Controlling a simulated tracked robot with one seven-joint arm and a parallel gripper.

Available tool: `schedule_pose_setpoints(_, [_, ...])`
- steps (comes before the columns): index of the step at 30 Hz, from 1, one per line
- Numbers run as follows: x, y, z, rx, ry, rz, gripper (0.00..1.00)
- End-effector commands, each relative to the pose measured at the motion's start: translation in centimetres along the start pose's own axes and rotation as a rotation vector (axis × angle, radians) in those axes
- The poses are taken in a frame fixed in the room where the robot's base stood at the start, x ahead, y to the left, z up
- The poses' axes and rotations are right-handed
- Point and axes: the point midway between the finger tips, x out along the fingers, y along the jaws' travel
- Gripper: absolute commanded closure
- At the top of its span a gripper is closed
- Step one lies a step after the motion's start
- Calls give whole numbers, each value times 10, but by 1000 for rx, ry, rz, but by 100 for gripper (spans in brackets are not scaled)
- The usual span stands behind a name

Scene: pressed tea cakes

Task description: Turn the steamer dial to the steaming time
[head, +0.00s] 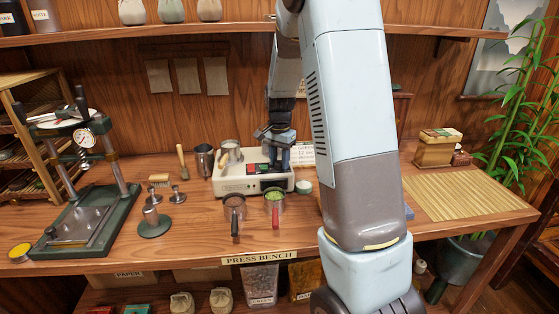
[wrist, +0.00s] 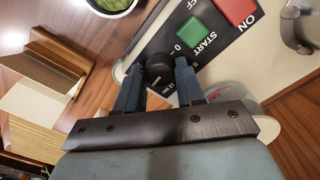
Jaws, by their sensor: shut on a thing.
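The steamer is a cream box (head: 226,186) with a dark front panel near the middle of the bench. In the wrist view its panel (wrist: 178,32) shows a green START button (wrist: 197,41), a red ON button (wrist: 235,10) and a round black dial (wrist: 160,68). A 0 is printed beside the dial; other marks are partly hidden. My gripper (wrist: 158,80) is shut on the dial, one blue finger on each side. In the head view my gripper (head: 281,152) is at the steamer's right end, and the dial is hidden.
A card with lettering (head: 302,154) stands behind the steamer, partly covered by my arm. A green-filled cup (head: 274,202) and a second handled cup (head: 235,210) stand in front. A press (head: 85,225) is at left. A bamboo mat (head: 465,195) lies at right.

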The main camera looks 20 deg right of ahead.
Motion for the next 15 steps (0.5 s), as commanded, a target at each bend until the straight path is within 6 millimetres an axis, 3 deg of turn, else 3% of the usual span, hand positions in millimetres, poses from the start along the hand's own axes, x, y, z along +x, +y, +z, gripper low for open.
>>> schedule_pose_setpoints(15, [-2, -2, -1, 107, 5, -6, 93])
